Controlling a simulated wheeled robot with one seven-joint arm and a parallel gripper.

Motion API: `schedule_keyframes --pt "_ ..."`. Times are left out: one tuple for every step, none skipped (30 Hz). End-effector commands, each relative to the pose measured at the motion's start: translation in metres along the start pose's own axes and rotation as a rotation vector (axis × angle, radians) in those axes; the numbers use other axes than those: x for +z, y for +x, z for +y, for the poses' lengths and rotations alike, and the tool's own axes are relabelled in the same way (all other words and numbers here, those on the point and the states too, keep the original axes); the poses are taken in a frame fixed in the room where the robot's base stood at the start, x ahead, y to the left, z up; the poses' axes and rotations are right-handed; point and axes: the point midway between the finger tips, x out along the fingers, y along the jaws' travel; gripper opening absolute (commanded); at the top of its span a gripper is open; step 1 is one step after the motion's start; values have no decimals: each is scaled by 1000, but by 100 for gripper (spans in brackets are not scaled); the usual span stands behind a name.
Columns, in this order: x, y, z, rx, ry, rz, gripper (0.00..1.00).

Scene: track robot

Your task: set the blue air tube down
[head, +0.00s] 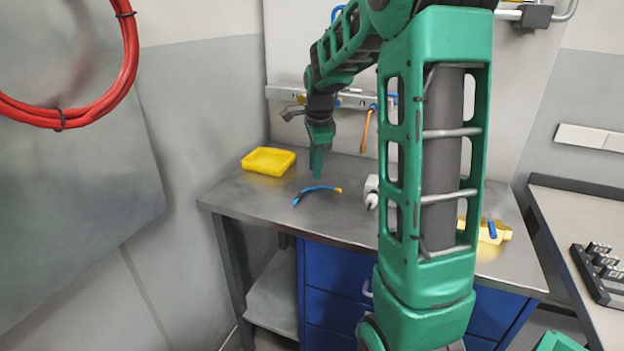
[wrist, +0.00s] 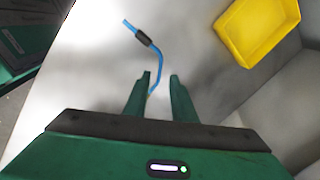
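The blue air tube (head: 316,190) lies curved on the grey workbench (head: 250,200), with a dark piece at one end and a yellowish tip at the other. In the wrist view the tube (wrist: 158,56) runs from a dark sleeve down to the inner side of the left finger, where its near end is partly hidden. My gripper (wrist: 160,76) is open, with a clear gap between its fingers and nothing clamped in it. In the head view my gripper (head: 317,172) points down just behind the tube. I cannot tell whether the left finger touches the tube.
A yellow tray (head: 268,161) stands left of my gripper; it also shows in the wrist view (wrist: 257,28). A white-grey device (head: 371,191) lies right of the tube. The bench's front left is clear.

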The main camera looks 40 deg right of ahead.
Motion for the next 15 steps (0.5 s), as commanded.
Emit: schedule_keyframes --pt "0 -12 -1 -4 0 0 24" --pt "0 -17 -1 -4 0 0 24" --pt "0 -25 -1 -3 0 0 24" --pt "0 -30 -1 -4 0 0 24" --pt "0 -35 -1 -3 0 0 24" --pt "0 -40 -1 -3 0 0 24" --pt "0 -44 -1 -3 0 0 24" --pt "0 -48 0 -2 0 0 24" --pt "0 -52 -1 -2 0 0 24" --pt "0 -55 -1 -2 0 0 24" --pt "0 -57 -1 -2 0 0 24" --pt "0 -59 0 -1 -1 0 24" --pt "0 -60 1 0 -4 0 24" --pt "0 -62 3 1 -12 1 24" --pt "-1 -64 7 3 -30 2 24"
